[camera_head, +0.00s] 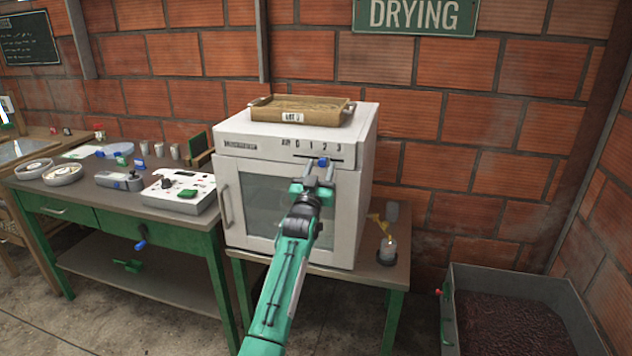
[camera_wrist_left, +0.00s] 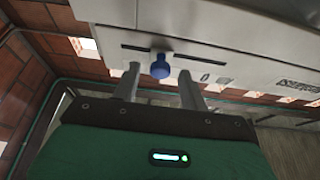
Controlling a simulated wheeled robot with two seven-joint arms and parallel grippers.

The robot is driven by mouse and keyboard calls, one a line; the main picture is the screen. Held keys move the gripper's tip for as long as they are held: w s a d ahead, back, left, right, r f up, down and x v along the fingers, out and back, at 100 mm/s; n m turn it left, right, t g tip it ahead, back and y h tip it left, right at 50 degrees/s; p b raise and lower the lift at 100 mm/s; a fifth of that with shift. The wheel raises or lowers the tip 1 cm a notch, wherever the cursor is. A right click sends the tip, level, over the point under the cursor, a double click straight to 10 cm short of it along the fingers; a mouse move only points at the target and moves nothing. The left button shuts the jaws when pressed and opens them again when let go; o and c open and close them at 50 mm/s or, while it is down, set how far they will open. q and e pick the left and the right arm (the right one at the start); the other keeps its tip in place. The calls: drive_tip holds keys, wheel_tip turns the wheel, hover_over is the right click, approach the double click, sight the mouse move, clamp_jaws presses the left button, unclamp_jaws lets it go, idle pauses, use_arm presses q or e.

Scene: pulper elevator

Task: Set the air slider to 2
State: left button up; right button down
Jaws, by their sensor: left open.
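The air slider is a small blue knob (camera_head: 322,162) on a dark slot in the upper front panel of a white drying oven (camera_head: 262,142). The printed scale reads AIR 0 1 2 3 from left to right. In the head view the knob sits about below the 2; its exact setting is hard to tell. My left gripper (camera_head: 319,171) is open in front of the panel. In the left wrist view its two fingers (camera_wrist_left: 158,76) stand apart on either side of the blue knob (camera_wrist_left: 160,66), with visible gaps. My right gripper is not in view.
A wooden tray (camera_head: 325,117) labelled LOT lies on top of the oven. The oven's door handle (camera_head: 226,205) is on its left side. A workbench (camera_head: 98,196) with scales and small devices stands to the left, and a bin (camera_head: 525,285) of dark material stands at right.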

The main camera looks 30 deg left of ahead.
use_arm(q)
drive_tip(key=shift+s+d+f, duration=0.1)
drive_tip(key=shift+s+f, duration=0.2)
drive_tip(key=shift+s, duration=0.1)
drive_tip(key=b+v, duration=0.2)
drive_tip(key=v, duration=1)
drive_tip(key=shift+s+d, duration=0.15)
drive_tip(key=shift+s, duration=0.15)
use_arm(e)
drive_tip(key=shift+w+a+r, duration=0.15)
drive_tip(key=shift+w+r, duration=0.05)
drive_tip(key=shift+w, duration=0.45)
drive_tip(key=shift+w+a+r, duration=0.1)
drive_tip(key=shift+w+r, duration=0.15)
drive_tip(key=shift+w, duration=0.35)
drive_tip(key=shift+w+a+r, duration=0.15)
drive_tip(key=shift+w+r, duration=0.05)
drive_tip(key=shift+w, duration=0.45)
